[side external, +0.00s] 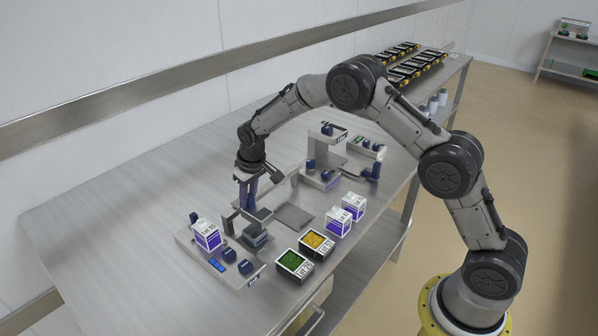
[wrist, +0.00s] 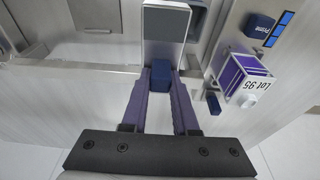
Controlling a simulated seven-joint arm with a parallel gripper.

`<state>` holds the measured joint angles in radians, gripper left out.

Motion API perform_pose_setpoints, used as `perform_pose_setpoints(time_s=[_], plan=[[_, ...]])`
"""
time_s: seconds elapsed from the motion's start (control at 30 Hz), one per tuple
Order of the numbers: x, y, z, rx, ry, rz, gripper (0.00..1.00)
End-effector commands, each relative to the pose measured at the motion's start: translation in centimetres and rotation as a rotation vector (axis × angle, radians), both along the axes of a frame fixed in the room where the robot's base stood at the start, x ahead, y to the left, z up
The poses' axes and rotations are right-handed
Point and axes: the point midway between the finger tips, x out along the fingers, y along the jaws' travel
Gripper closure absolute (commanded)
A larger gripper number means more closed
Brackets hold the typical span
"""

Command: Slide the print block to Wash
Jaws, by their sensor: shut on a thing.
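My gripper (side external: 246,206) points down over the left machine in the side view. In the wrist view its two purple fingers (wrist: 161,80) are shut on a dark blue block (wrist: 161,74), which I take to be the print block's handle. A grey metal plate (wrist: 166,24) lies just beyond this block. In the side view the block is largely hidden by the fingers and bracket. The machine's base (side external: 228,277) carries dark blue buttons; one reads "Prime" (wrist: 259,25) in the wrist view. I cannot read a Wash mark in either view.
A white and purple "Lot 95" box (wrist: 245,77) stands close right of the fingers. The side view also shows a green-filled tray (side external: 294,263), a yellow-filled tray (side external: 317,243), and two more purple boxes (side external: 338,223). Another machine (side external: 322,177) stands behind. The bench's left (side external: 110,215) is clear.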

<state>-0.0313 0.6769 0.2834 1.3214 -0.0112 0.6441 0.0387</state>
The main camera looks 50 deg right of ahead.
Motion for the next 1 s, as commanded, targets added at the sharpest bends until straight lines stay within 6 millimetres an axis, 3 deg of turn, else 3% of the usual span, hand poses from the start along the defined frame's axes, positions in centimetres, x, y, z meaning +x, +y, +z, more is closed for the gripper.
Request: perform_pose_setpoints(time_s=[0.03, 0.4, 0.77, 0.8, 0.9, 1.0], plan=[[-1.1, 0.4, -1.5, 0.0, 0.038, 0.001, 1.0], [-1.1, 2.6, -1.5, -0.001, 0.039, 0.0, 1.0], [-1.1, 2.9, -1.5, -0.001, 0.039, -0.001, 1.0], [-1.1, 2.9, -1.5, -0.001, 0.039, -0.002, 0.65], [-1.1, 2.9, -1.5, -0.001, 0.039, -0.002, 0.47], [-1.1, 2.8, -1.5, -0.002, 0.039, -0.001, 0.45]])
